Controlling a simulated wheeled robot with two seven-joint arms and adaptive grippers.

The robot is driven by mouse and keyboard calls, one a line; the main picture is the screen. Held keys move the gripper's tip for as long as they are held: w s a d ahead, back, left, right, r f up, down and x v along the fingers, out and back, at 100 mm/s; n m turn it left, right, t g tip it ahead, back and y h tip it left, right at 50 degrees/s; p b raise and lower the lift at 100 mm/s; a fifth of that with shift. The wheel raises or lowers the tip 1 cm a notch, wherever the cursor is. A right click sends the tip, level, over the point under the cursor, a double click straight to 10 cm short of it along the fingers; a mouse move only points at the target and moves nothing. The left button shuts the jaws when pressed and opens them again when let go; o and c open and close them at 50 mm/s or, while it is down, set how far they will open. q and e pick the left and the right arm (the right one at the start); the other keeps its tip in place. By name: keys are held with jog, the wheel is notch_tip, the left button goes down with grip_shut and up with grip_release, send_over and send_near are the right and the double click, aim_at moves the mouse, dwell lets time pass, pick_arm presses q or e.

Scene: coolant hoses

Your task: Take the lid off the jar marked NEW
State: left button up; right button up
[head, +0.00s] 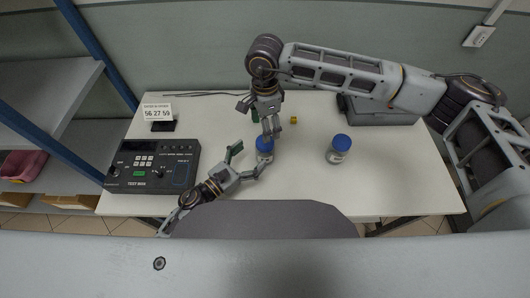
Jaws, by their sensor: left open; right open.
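A jar with a blue lid (265,144) stands on the table between my two grippers. A second jar with a blue lid (340,145) stands apart to the right, with a pale label. I cannot read the labels, so I cannot tell which jar is marked NEW. My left gripper (248,160) is open at the lower left of the first jar, its fingers close to the jar's side. My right gripper (270,129) is open and points down just above the first jar's lid, partly covering it. I cannot tell whether either gripper touches the jar.
A dark test box (153,166) sits at the table's left, with a small display sign (157,111) behind it. A grey case (382,116) is at the back right. The right front table is clear.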

aim_at(258, 157)
pick_arm(q)
notch_tip(258, 157, down, 5)
jog(key=shift+r, duration=0.1)
jog(key=shift+x, duration=3.7)
